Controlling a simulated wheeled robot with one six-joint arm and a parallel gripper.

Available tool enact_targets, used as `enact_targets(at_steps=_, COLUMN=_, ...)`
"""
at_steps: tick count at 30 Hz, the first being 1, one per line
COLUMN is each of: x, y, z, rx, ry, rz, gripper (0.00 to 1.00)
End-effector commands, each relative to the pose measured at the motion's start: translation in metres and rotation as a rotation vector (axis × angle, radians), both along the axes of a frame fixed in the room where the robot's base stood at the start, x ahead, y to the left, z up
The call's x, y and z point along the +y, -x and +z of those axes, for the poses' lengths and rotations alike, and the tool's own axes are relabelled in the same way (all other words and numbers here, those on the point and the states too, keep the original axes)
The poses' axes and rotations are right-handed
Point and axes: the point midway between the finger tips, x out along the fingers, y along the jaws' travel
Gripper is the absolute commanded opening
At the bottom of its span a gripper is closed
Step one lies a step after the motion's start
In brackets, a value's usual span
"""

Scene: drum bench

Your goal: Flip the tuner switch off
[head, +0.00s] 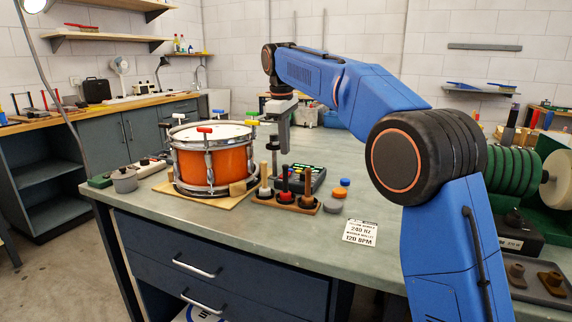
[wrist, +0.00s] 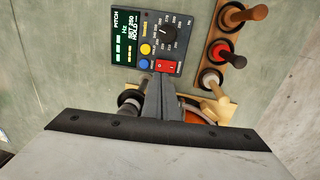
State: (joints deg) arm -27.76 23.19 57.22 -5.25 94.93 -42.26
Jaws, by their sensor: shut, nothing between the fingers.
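The tuner (head: 314,178) is a dark box on the bench, right of the orange drum. In the wrist view the tuner (wrist: 128,42) shows lit green display marks, a black dial, a yellow button and a blue button. Its red switch (wrist: 168,66) is at the edge nearest my gripper. My gripper (wrist: 161,78) is shut and empty, with its fingertips just beside the switch in that view. I cannot tell whether they touch it or which way the switch is set. In the head view my gripper (head: 284,150) points down behind the mallet rack, near the tuner.
The orange drum (head: 203,160) stands left of my gripper on a wooden board. A wooden rack (head: 285,203) with upright mallets stands in front of the tuner.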

Motion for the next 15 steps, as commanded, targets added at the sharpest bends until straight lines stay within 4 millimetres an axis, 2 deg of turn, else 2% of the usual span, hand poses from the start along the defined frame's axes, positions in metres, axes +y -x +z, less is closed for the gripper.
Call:
enact_targets(at_steps=3, x=-0.002, y=-0.002, z=-0.021, rx=0.002, ry=0.002, rz=0.000, gripper=0.00)
enact_targets(at_steps=9, x=-0.003, y=-0.005, z=-0.050, rx=0.001, ry=0.001, rz=0.000, gripper=0.00)
enact_targets(at_steps=15, x=-0.003, y=-0.007, z=-0.065, rx=0.000, ry=0.000, rz=-0.001, gripper=0.00)
